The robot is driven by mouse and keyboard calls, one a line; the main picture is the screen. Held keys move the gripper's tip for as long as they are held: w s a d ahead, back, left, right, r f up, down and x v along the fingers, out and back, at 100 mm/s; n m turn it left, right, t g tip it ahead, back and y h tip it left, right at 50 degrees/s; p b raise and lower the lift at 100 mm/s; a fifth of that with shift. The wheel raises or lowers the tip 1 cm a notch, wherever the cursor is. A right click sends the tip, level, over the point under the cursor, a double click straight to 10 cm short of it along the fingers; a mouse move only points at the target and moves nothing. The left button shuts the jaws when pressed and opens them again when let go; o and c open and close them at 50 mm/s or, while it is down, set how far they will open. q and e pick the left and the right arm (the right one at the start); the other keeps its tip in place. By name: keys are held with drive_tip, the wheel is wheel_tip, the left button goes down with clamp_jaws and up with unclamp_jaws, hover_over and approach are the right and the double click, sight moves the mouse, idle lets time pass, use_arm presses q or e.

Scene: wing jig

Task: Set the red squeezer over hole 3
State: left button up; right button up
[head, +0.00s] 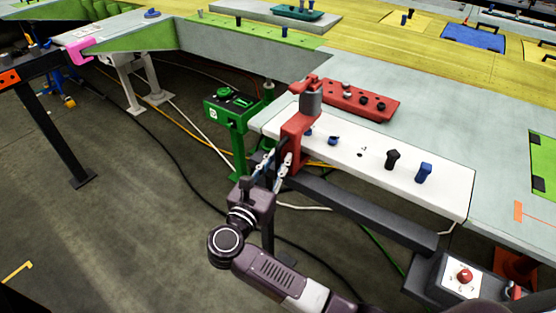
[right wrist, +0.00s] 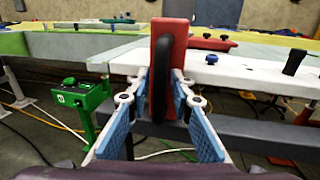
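The red squeezer (head: 294,140), with a grey cylinder on its upper arm, stands upright at the left end of the white board (head: 440,192), by its front edge. In the right wrist view the squeezer (right wrist: 183,42) shows from behind with a black handle. My right gripper (head: 273,168) has its blue-padded fingers on both sides of the squeezer; its tips (right wrist: 162,98) press against it. The board carries blue and black pins, and a small dark hole (head: 360,155) with a tiny mark shows between them. I cannot tell whether the squeezer touches the board. My left gripper is out of view.
A red block with dark knobs (head: 360,100) lies behind the board. A green box on a post (head: 232,105) stands left of it. A black pin (head: 392,158) and a blue pin (head: 424,172) stand up from the board's right half. Cables cross the floor.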

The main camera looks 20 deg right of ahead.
clamp_jaws()
drive_tip(key=shift+f, duration=0.15)
drive_tip(key=s+d+b, duration=0.4)
drive_tip(key=s, duration=0.2)
drive_tip(key=shift+s+d+b, duration=0.15)
drive_tip(key=shift+d+b, duration=0.15)
drive_tip(key=shift+d, duration=0.1)
